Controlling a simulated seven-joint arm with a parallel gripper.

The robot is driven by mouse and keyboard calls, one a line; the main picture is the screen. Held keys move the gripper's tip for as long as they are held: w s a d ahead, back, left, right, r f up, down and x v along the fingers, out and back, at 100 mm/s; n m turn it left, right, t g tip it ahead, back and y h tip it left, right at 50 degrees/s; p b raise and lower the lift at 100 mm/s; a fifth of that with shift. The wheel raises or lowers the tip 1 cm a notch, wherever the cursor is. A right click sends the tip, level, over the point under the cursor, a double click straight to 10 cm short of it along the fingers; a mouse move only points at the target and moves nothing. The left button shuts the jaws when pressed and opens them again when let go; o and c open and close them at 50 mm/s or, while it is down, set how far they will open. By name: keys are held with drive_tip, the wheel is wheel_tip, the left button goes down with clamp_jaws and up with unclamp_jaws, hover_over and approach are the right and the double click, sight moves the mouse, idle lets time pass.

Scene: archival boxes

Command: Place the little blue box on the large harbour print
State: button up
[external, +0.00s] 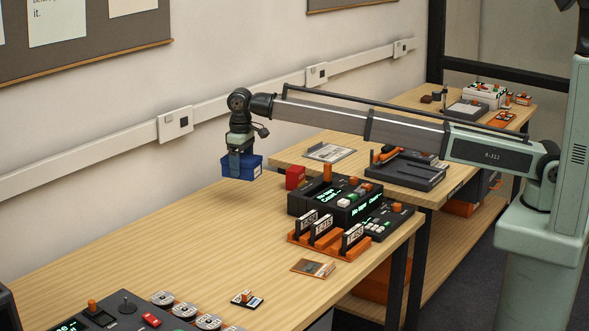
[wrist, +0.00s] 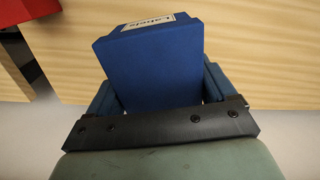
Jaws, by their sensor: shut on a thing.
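The little blue box (external: 245,167) is held in the air above the near table, its label reading "Labels" in the wrist view (wrist: 155,65). My gripper (external: 238,160) is shut on it, with one finger at each side; it looks slightly turned between them. Flat picture cards lie on the tables: a greyish one (external: 330,152) on the farther table, a brownish one (external: 313,268) near the front edge, and a small one (external: 247,300) at the front. Their pictures are too small to tell which is the large harbour print.
A red box (external: 295,177) stands right of the held box; a red thing shows in the wrist view (wrist: 12,45). The near table (external: 180,245) is bare below the box.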

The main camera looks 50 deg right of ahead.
drive_tip(key=w+d+m, duration=0.1)
drive_tip(key=w+d, duration=0.2)
drive_tip(key=d, duration=0.5)
drive_tip(key=w+d+m, duration=0.1)
drive_tip(key=w+d, duration=0.2)
drive_tip(key=d, duration=0.6)
hover_over(330, 153)
drive_tip(key=shift+m, duration=0.3)
drive_tip(key=shift+w+d+f, duration=0.1)
drive_tip(key=shift+f, duration=4.5)
drive_tip(key=shift+f, duration=0.1)
drive_tip(key=o, duration=1)
drive_tip(key=shift+c, duration=0.2)
